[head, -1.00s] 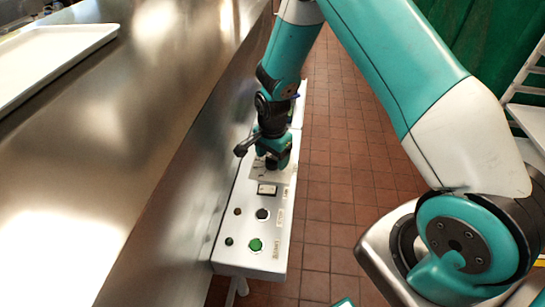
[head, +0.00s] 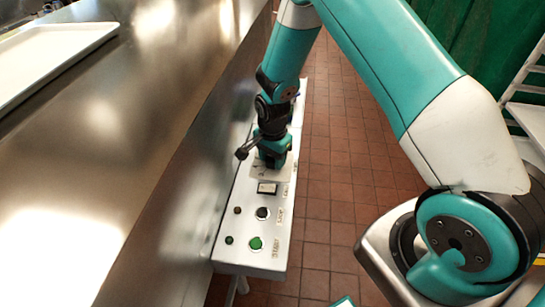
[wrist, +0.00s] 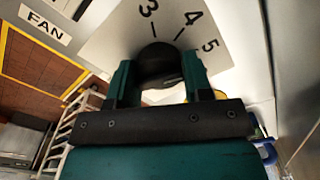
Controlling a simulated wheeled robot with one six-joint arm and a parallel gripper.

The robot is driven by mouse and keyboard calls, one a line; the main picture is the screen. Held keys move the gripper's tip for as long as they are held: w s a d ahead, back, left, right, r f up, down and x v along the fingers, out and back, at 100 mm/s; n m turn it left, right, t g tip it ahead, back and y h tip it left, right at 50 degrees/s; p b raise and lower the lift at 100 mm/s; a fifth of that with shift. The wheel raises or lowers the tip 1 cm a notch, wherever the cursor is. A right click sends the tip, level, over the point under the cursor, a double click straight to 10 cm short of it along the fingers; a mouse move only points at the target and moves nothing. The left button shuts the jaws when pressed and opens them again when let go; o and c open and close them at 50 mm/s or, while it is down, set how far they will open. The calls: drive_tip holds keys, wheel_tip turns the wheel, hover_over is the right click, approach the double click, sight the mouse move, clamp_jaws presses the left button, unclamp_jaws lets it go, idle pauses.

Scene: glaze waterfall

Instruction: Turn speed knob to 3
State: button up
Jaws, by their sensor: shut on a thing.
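The speed knob (wrist: 157,64) is a round black knob on a pale dial plate, seen in the wrist view. The dial numbers 3, 4 and 5 show around its far side, with short tick marks. My gripper (wrist: 160,80) is shut on the knob, one teal finger on each side. A thin light mark shows on the knob's near right part; I cannot tell for sure which number the knob points to. In the head view my gripper (head: 273,158) points down on the control panel (head: 226,258) and hides the knob.
A FAN label (wrist: 44,27) is beside the dial. A steel counter (head: 110,150) with a white tray (head: 50,48) runs along the left. Tiled floor (head: 340,190) lies right.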

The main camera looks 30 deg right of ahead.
drive_tip(key=n, duration=0.4)
drive_tip(key=shift+n, duration=0.3)
drive_tip(key=n+b, duration=0.1)
drive_tip(key=n, duration=0.2)
drive_tip(key=shift+n, duration=0.3)
drive_tip(key=n, duration=0.3)
drive_tip(key=shift+n, duration=0.3)
drive_tip(key=shift+w+n, duration=0.1)
drive_tip(key=shift+n, duration=1.7)
drive_tip(key=o, duration=0.9)
wheel_tip(320, 180, up, 18)
drive_tip(key=shift+f+b, duration=0.25)
drive_tip(key=shift+b, duration=0.45)
